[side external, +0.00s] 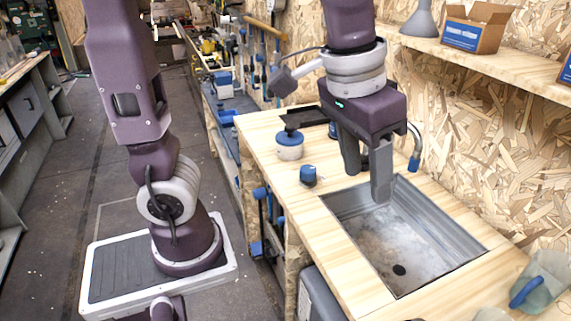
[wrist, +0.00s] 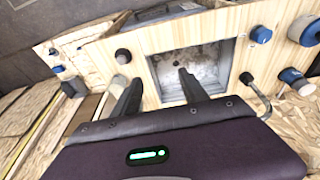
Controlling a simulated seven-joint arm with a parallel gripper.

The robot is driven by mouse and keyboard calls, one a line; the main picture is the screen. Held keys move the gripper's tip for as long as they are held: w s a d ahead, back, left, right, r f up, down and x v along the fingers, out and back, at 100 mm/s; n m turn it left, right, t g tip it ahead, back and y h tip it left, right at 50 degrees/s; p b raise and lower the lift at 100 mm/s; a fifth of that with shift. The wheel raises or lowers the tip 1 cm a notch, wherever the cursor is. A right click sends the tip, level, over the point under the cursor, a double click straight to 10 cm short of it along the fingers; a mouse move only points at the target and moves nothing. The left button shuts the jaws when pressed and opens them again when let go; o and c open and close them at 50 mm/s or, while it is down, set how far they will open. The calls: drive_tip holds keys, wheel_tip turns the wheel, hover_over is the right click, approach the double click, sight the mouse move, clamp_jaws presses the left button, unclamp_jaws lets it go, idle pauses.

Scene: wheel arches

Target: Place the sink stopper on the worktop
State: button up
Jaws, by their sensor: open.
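The metal sink (side external: 440,262) is set into the pale wooden worktop (side external: 262,128). A small dark round spot (side external: 399,269) lies on the sink floor near its front end. It also shows in the wrist view (wrist: 177,63). I cannot tell whether it is the sink stopper or the bare drain; no other stopper stands out clearly. My gripper (side external: 367,186) points down over the sink's back end, beside the tap. In the wrist view my gripper (wrist: 159,80) has its two fingers well apart with nothing between them. The dark spot is apart from the fingers.
A blue knob-like item (side external: 308,175) and a white-and-blue container (side external: 290,146) stand left of the sink. The tap (side external: 415,150) rises behind it. A clear jug with a blue handle (side external: 540,283) is at the front right. A shelf (side external: 480,68) runs along the wall.

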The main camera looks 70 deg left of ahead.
drive_tip(key=s+a+f+t, duration=0.1)
drive_tip(key=s+a+t, duration=0.1)
drive_tip(key=s+a, duration=0.6)
drive_tip(key=s, duration=0.2)
drive_tip(key=shift+s+f+t+y, duration=0.15)
drive_tip(key=shift+s+t+y, duration=0.15)
drive_tip(key=shift+s+t, duration=0.1)
drive_tip(key=shift+o, duration=0.2)
drive_tip(key=shift+a, duration=0.1)
idle(0.8)
